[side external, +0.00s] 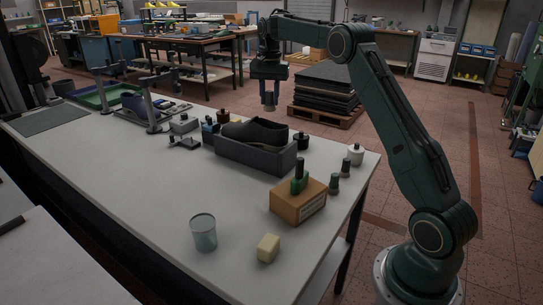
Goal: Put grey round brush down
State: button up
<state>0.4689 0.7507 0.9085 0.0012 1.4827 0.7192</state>
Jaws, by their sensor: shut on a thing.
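My gripper (269,104) hangs pointing down at the top middle of the side external view, in the air above and behind the dark shoe. It is shut on a small grey thing, the grey round brush (269,99) as far as I can tell. The brush is small here and partly covered by the fingers, so its bristles cannot be made out. It is held clear of the pale tabletop (150,190).
A dark shoe (255,134) lies in a grey box (255,160) below. A cardboard box (298,204) bears a green-topped thing (299,175). Small jars (356,154) line the right edge. A cup (203,233) and yellow block (267,248) stand in front. The front left is clear.

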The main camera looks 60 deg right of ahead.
jog(key=w+a, duration=0.2)
jog(key=a, duration=0.5)
jog(key=w+a, duration=0.2)
jog(key=a, duration=0.6)
jog(key=shift+w, duration=0.35)
notch_tip(320, 180, down, 16)
jog(key=shift+r, duration=0.2)
jog(key=shift+f, duration=0.15)
jog(key=shift+f, duration=2)
jog(key=shift+f, duration=0.1)
jog(key=o, duration=1)
jog(key=shift+c, duration=0.2)
